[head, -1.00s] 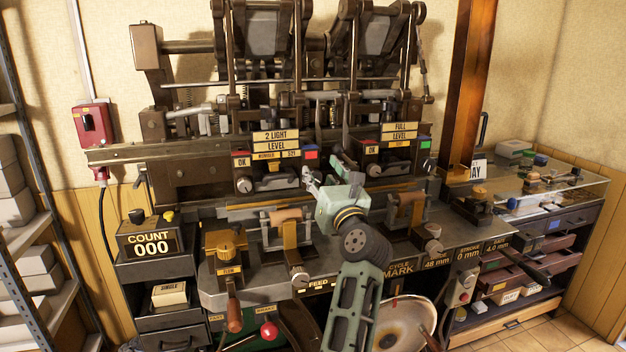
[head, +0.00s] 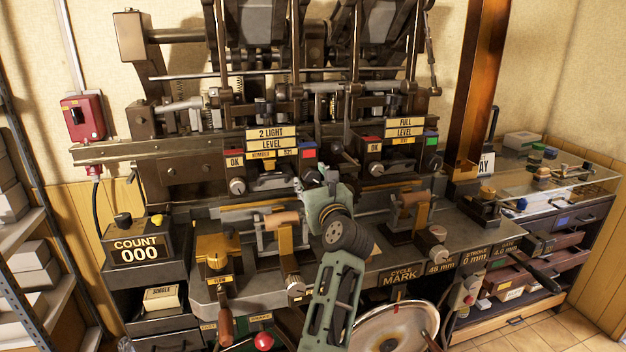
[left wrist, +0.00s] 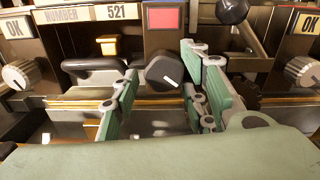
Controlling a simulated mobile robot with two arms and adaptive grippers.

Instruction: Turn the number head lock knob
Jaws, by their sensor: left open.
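The number head carries a label reading NUMBER 521 (left wrist: 88,14), which also shows in the head view (head: 272,155). A dark knob with a white mark (left wrist: 164,72) sits below a red square at the right of this head. My left gripper (head: 317,184) is in front of this knob in the head view and hides most of it. In the left wrist view the left gripper (left wrist: 160,95) is open, its green fingers apart, with the knob visible between and beyond them. I cannot tell whether they touch it. My right gripper is not in view.
A silver knob (left wrist: 18,74) under an OK sign is left of the fingers; another silver knob (left wrist: 303,72) is to the right. A black ball handle (left wrist: 232,10) hangs close above the right finger. A dark handle (left wrist: 92,64) lies left of the knob.

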